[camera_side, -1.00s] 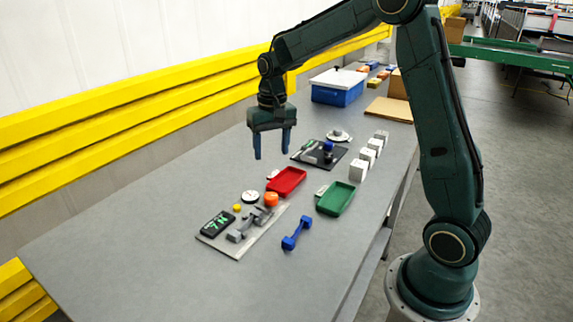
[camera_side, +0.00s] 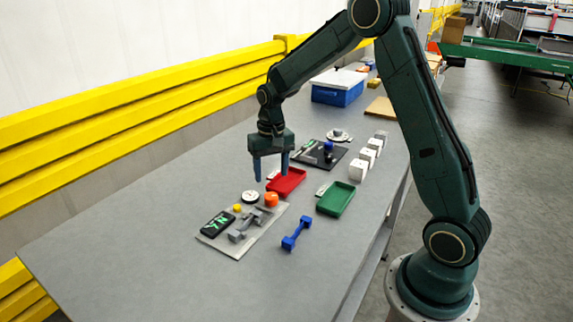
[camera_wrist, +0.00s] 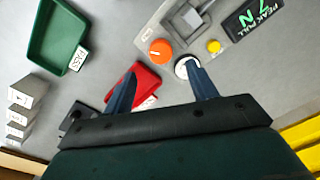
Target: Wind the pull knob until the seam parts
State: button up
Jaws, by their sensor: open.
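The tester plate (camera_side: 262,240) lies flat on the table. On it are an orange knob (camera_side: 271,199), a round white dial (camera_side: 250,197), a small yellow button (camera_side: 237,208), a grey clamp fixture (camera_side: 241,231) and a black display (camera_side: 217,224) with green characters. In the wrist view the orange knob (camera_wrist: 161,51) has a pale mark, and the display (camera_wrist: 252,17) reads "PEAK PULL N". My gripper (camera_side: 271,178) is open and empty, above the table near the red tray. Its fingers in the wrist view (camera_wrist: 160,90) stand apart, one overlapping the white dial. A blue dumbbell-shaped piece (camera_side: 296,233) lies right of the plate.
A red tray (camera_side: 299,175) and a green tray (camera_side: 348,190), labelled PASS in the wrist view, stand beyond the plate. Several white blocks (camera_side: 358,170) and a black board (camera_side: 309,155) are behind them. A blue box (camera_side: 338,96) stands farther back. The table's near left is clear.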

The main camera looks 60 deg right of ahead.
aim_at(272, 196)
notch_tip(272, 196, down, 8)
jog(key=shift+w+a+r, duration=0.1)
jog(key=shift+r, duration=0.15)
jog(key=c, duration=1)
